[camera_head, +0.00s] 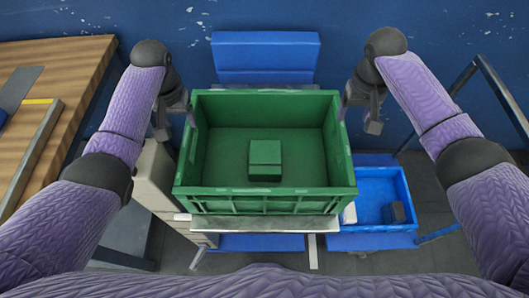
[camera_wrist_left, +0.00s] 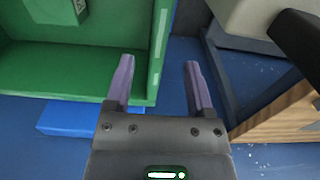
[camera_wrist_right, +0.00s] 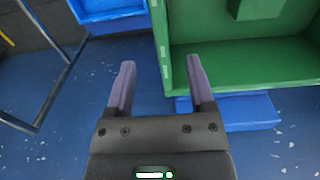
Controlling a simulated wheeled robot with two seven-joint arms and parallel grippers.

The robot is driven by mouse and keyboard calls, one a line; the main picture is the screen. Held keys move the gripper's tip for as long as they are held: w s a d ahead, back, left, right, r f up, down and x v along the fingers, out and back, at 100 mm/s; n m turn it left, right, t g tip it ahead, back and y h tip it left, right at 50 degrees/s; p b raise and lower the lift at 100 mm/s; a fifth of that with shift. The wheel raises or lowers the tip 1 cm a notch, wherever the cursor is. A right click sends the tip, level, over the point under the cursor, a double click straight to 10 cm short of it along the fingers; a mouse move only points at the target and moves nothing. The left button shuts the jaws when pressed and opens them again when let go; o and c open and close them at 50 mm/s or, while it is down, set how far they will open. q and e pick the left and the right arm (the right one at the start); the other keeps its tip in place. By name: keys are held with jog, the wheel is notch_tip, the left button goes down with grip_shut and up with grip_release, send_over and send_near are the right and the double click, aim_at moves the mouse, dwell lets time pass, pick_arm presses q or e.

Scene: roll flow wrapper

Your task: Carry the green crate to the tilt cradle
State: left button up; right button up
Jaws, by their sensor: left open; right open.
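The green crate (camera_head: 265,192) is upright in the middle of the head view, open at the top, with a small green block (camera_head: 265,160) inside. It rests on a metal ledge (camera_head: 265,224); I cannot tell whether this belongs to the tilt cradle. My left gripper (camera_head: 176,128) is open at the crate's left side; in the left wrist view its fingers (camera_wrist_left: 158,80) appear on either side of the wall line. My right gripper (camera_head: 360,118) is open at the right side; its fingers (camera_wrist_right: 162,75) likewise straddle the wall line. Neither grips the wall.
A wooden table (camera_head: 70,80) stands at the left. A beige machine part (camera_head: 153,180) is left of the crate. A blue bin (camera_head: 372,190) with a dark item inside is at the lower right. A blue panel (camera_head: 265,55) is behind the crate. A dark metal frame is at the far right.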

aim_at(186, 134)
pick_arm(q)
notch_tip(186, 134, down, 9)
pick_arm(e)
notch_tip(186, 134, down, 9)
pick_arm(q)
grip_shut()
pick_arm(e)
grip_shut()
pick_arm(q)
jog(key=shift+r, duration=0.1)
pick_arm(e)
jog(key=shift+r, duration=0.1)
dwell(0.9)
